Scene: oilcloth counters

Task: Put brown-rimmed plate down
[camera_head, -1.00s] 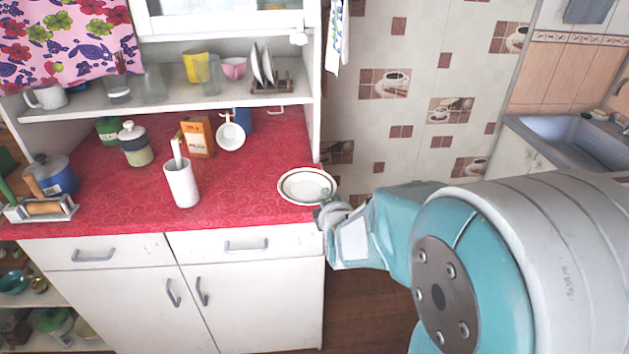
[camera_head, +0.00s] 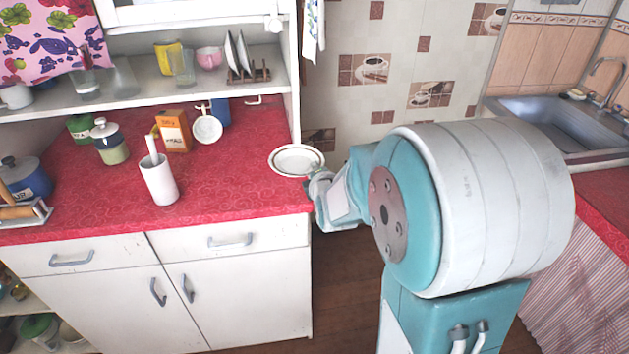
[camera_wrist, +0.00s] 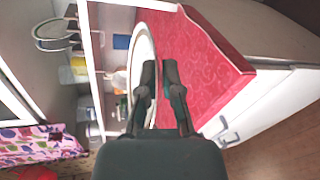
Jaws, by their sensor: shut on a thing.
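The brown-rimmed plate (camera_head: 285,161) is a white oval shape with a dark ring, at the right end of the red counter in the head view. My gripper (camera_head: 318,181) is at its near right edge, small and partly hidden by my arm. In the wrist view the plate (camera_wrist: 146,32) shows edge-on as a pale curve beyond the fingers. My gripper (camera_wrist: 159,68) is shut on the plate's rim there, its fingers a little apart. I cannot tell whether the plate touches the counter.
The red counter (camera_head: 235,180) is clear to the plate's left. A white utensil holder (camera_head: 159,181), an orange box (camera_head: 173,131) and a white mug (camera_head: 207,130) stand farther left. The cabinet's side post (camera_head: 293,80) rises behind. A sink (camera_head: 555,120) is at right.

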